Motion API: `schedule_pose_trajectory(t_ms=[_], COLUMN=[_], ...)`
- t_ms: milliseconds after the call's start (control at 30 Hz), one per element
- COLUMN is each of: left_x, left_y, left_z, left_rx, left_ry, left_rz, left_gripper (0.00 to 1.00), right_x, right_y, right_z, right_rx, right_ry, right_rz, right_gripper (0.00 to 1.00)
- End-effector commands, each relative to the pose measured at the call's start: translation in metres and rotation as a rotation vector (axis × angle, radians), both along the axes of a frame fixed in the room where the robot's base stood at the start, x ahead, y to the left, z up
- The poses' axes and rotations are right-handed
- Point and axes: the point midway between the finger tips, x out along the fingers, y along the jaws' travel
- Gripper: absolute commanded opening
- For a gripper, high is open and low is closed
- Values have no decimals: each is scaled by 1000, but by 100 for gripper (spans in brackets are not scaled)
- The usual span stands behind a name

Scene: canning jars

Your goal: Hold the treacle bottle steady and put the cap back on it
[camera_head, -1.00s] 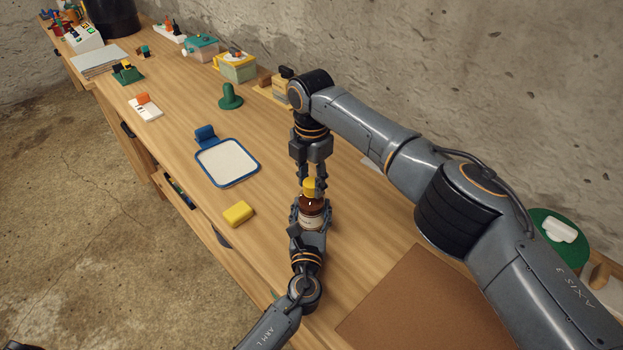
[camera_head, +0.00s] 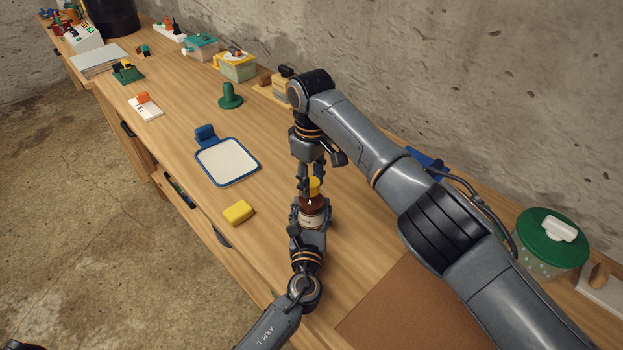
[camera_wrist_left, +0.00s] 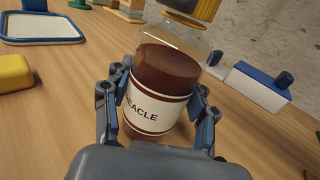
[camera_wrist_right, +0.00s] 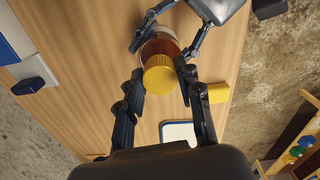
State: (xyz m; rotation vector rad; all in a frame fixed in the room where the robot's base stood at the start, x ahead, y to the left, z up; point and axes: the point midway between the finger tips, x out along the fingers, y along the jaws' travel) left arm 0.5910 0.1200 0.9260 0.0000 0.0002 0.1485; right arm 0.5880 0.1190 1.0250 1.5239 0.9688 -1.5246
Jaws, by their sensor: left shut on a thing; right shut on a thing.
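The treacle bottle (camera_head: 311,217) stands upright, brown with a pale label and a clear glass upper part. My left gripper (camera_wrist_left: 158,98) is shut around its labelled body in the left wrist view. The yellow cap (camera_head: 314,187) is at the top of the bottle; it also shows in the right wrist view (camera_wrist_right: 160,78). My right gripper (camera_head: 310,184) points down from above and is shut on the cap. Its fingers flank the cap in the right wrist view. The cap lines up roughly over the bottle, but I cannot tell whether it sits on the neck.
A yellow block (camera_head: 239,212) and a blue-rimmed white board (camera_head: 228,162) lie left of the bottle. A brown mat (camera_head: 390,310) lies to the lower right. A green-lidded container (camera_head: 550,257) stands by the wall. Bare wood surrounds the bottle.

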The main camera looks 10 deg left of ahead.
Motion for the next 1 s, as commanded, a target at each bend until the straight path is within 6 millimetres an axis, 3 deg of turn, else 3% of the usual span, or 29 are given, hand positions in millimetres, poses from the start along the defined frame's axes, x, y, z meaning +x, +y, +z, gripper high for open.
schedule_pose_trajectory(t_ms=[200,567,600,700,1000], left_x=[0,0,0,0,0], left_y=[0,-1,-1,-1,0], left_z=[0,0,0,0,0], left_rx=[1,1,1,1,0], left_ry=[0,0,0,0,0], left_rz=[-1,-1,-1,-1,-1], left_gripper=[0,0,0,0,0], right_x=[-1,0,0,0,0], right_y=[1,1,1,1,0], right_z=[-1,0,0,0,1], right_rx=[3,1,1,1,1], right_ry=[2,0,0,0,-1], right_rz=[-295,-348,-348,-347,-346], right_gripper=[0,0,39,58,58])
